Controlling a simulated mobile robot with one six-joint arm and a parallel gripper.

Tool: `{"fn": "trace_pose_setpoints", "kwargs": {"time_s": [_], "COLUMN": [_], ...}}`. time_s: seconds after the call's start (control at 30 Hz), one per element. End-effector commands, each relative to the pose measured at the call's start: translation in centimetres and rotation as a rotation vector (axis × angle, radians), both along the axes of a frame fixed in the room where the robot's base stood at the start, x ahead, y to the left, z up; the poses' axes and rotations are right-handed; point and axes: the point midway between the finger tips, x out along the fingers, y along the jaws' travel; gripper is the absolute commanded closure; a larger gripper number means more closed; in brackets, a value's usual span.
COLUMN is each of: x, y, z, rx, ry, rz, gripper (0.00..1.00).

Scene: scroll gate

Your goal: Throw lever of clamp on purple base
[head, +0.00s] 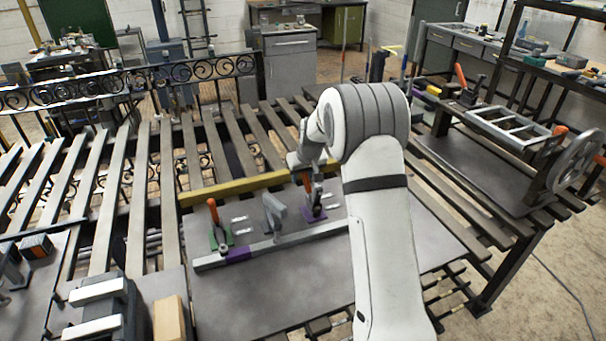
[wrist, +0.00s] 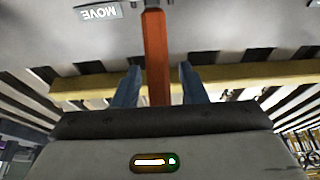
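The clamp on the purple base (head: 313,214) stands on the grey plate in the head view, right of the middle post. Its orange lever (head: 307,183) points up, just under my gripper (head: 303,168). In the wrist view the orange lever (wrist: 156,50) runs between the two blue-grey fingers of my gripper (wrist: 157,82). A gap shows between the lever and the right finger; the left finger is closer to it. My gripper looks open around the lever. The clamp's lower parts are partly hidden by my arm in the head view.
A second clamp on a green base (head: 221,238) with an upright orange lever stands to the left. A grey bar with a purple section (head: 238,254) lies in front, and a grey post (head: 274,212) stands between the clamps. A yellow bar (head: 245,188) runs behind.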

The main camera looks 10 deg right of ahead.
Motion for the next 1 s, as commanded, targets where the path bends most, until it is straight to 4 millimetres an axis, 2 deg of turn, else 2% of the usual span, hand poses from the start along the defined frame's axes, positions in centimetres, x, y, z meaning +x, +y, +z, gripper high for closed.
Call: {"fn": "trace_pose_setpoints", "kwargs": {"time_s": [0.27, 0.73, 1.0], "x": [0.08, 0.07, 0.06], "y": [0.06, 0.10, 0.12], "z": [-0.21, -0.18, -0.17], "rx": [0.000, 0.000, 0.001], "ry": [0.000, 0.000, 0.000], "rz": [0.000, 0.001, 0.001], "gripper": [0.62, 1.00, 1.00]}}
